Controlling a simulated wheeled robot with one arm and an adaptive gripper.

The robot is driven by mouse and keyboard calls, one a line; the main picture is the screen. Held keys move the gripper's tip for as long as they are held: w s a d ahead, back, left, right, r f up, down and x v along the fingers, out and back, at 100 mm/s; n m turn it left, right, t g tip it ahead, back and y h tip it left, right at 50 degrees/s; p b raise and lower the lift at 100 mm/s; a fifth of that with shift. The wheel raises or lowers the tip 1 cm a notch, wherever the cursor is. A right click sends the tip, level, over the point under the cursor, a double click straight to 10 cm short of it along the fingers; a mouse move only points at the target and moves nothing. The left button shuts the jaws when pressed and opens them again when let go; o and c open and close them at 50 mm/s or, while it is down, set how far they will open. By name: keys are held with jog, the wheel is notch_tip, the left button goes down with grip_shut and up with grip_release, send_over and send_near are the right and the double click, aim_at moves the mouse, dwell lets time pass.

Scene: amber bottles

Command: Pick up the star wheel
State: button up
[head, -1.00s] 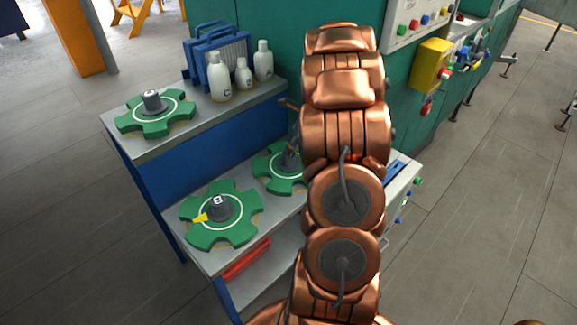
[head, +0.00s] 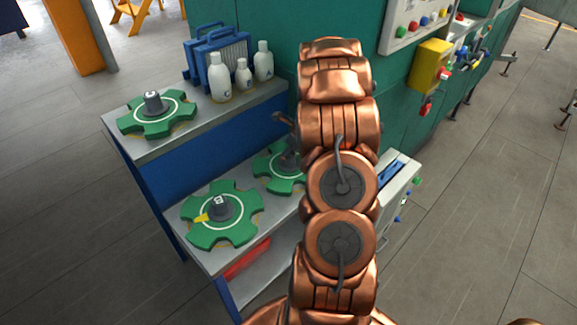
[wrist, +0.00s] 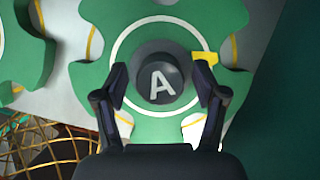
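A green star wheel with a dark knob marked "A" (wrist: 160,84) fills the middle of the wrist view, with a white ring and a yellow pointer on it. In the head view this wheel (head: 275,171) seems to be the one on the lower shelf partly hidden by my arm. My gripper (wrist: 161,80) is open, one finger on each side of the knob, with a gap visible on both sides. A second green star wheel (head: 222,228) sits at the front of the lower shelf. A third (head: 156,117) lies on the upper shelf.
White bottles (head: 242,72) and blue carriers (head: 205,50) stand at the back of the upper shelf (head: 165,145). The green machine wall (head: 345,20) rises beside my arm. A red object (head: 247,258) lies under the lower shelf (head: 207,261). Golden wire mesh (wrist: 42,150) shows lower left in the wrist view.

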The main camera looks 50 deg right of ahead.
grip_shut()
dwell(0.4)
